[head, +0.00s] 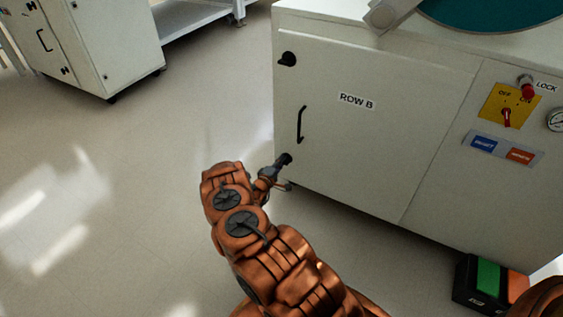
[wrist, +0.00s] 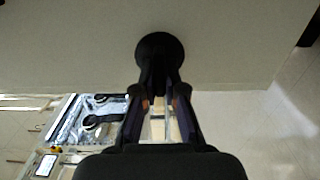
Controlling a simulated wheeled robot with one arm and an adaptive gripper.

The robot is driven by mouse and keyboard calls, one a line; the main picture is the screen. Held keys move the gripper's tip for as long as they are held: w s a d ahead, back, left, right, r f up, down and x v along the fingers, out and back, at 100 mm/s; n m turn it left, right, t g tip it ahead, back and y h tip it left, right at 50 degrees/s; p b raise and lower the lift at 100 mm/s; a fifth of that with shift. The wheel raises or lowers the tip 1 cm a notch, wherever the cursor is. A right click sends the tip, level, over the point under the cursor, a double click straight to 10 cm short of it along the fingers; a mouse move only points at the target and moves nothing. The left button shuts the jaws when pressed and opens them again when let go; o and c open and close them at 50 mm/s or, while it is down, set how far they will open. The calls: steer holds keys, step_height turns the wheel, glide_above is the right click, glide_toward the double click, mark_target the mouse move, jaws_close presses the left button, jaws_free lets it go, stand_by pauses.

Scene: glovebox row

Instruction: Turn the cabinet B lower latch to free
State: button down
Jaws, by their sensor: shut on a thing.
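The cabinet marked ROW B (head: 356,101) stands at the centre right in the head view, with its door shut. Its lower latch (head: 286,158) is a small black knob at the door's lower left, partly hidden by my gripper. In the wrist view the latch shows as a round black base (wrist: 160,49) on the pale door. My gripper (head: 279,165) is at this lower latch, and in the wrist view its fingers (wrist: 160,88) are closed on the latch's handle. The fingers hide most of the handle, so I cannot tell its exact angle.
The upper latch (head: 287,59) and a black door handle (head: 301,124) are on the same door. A control panel (head: 508,106) is at the right. A black box with green and orange tops (head: 488,276) stands on the floor. Open floor lies to the left.

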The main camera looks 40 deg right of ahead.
steer(key=c, duration=1.2)
jaws_free()
steer(key=shift+c, duration=0.2)
steer(key=v, duration=1.2)
